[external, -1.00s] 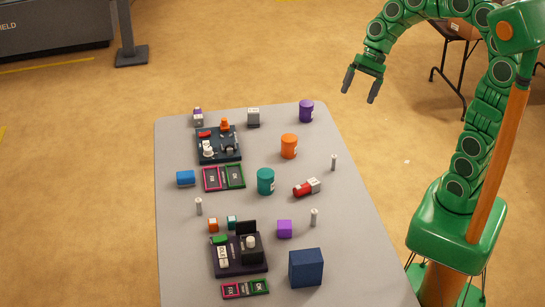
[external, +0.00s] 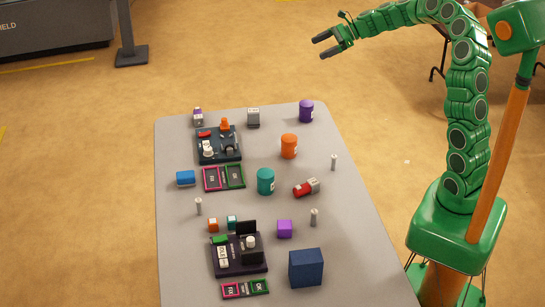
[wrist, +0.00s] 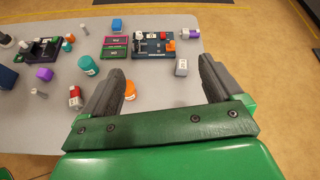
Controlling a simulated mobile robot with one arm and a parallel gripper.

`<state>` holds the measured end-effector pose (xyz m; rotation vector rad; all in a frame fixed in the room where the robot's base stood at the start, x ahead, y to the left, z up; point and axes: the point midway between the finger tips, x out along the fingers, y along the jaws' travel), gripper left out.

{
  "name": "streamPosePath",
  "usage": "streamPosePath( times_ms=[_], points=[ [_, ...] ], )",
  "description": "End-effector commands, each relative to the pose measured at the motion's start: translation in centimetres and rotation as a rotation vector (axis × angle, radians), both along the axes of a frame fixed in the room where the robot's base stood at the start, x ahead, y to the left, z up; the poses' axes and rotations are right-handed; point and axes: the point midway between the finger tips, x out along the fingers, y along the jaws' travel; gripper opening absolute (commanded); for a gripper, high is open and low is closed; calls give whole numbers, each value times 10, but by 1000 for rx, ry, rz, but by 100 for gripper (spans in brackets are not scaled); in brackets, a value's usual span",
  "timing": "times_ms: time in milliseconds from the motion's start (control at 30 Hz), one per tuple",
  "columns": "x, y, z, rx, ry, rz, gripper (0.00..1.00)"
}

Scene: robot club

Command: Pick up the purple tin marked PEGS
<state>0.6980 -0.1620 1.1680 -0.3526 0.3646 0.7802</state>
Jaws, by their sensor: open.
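The purple tin (external: 306,111) stands upright at the table's far right corner in the external view. A pale label shows at its edge, but I cannot read it. I cannot see the tin in the wrist view, where my gripper covers part of the table. My gripper (external: 320,47) is open and empty, raised in the air beyond the tin's end of the table and apart from it. In the wrist view my two dark fingers (wrist: 160,72) are spread wide with nothing between them.
An orange tin (external: 288,146) and a teal tin (external: 265,181) stand nearer on the grey table (external: 335,225). A grey box (external: 253,118) stands left of the purple tin. A dark tray (external: 218,158) with parts lies farther left. Bare tabletop surrounds the purple tin.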

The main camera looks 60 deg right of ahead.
Motion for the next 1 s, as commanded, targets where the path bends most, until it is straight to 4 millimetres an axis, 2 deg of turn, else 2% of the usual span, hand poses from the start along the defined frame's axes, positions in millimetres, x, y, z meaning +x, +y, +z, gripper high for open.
streamPosePath(
  times_ms=[200, 500, 867, 1000],
  points=[
    [15, -42, -11, 87, 29, -119, 93],
    [28, -90, -26, 183, 58, -254, 93],
    [27, -85, -108, 182, 62, -243, 93],
    [27, -85, -143, 180, 62, -246, 93]
  ],
)
